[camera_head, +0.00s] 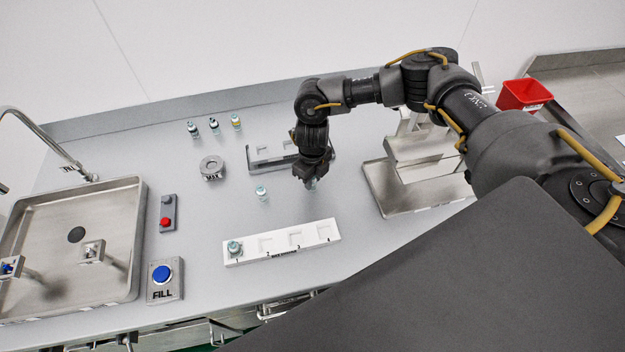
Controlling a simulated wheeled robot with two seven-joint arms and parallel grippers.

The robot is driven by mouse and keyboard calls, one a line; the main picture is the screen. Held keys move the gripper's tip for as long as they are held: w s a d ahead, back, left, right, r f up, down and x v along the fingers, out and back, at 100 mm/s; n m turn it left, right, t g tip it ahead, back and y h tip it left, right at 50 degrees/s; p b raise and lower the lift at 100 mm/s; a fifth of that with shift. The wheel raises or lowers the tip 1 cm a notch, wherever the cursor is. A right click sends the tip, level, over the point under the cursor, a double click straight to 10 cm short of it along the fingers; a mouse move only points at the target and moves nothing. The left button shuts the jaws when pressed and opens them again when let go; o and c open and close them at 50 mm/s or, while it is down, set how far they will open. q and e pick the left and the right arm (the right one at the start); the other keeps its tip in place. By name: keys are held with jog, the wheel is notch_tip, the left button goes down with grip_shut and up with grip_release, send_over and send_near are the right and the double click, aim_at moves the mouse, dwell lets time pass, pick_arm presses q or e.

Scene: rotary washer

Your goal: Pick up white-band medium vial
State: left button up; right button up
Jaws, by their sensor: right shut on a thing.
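My right gripper (312,181) points down above the counter, to the right of a small vial (262,193) that stands alone. It is shut on a small vial, of which only a greenish bit shows below the fingers; the fingers hide its band. I cannot tell whether that vial touches the counter. Another vial (235,247) stands in slot 1 of the white numbered rack (281,254). Several more vials stand in a row at the back, including a dark-capped one (213,126) and a yellowish-topped one (236,122). My left gripper is out of view.
A metal holder (265,160) stands just behind the gripper, and a round grey part (212,168) lies left of it. A metal stand (405,170) is to the right. A sink (75,235), a blue FILL button (162,274) and a red button (165,223) are on the left.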

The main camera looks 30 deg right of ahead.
notch_tip(320, 180, up, 2)
jog(key=shift+w+r+b, duration=0.1)
jog(key=shift+r+b, duration=0.05)
jog(key=shift+b, duration=0.2)
jog(key=s+a+r+n+b, duration=0.1)
jog(key=s+r+n+b, duration=0.3)
jog(key=n, duration=1.2)
jog(key=s+a+r+n+b, duration=0.1)
jog(key=s+r+n+b, duration=0.3)
jog(key=n, duration=1.1)
jog(key=s+r, duration=0.2)
jog(key=s, duration=0.1)
jog(key=shift+s+r+n, duration=0.15)
jog(key=shift+r+n, duration=0.1)
jog(key=shift+n, duration=0.15)
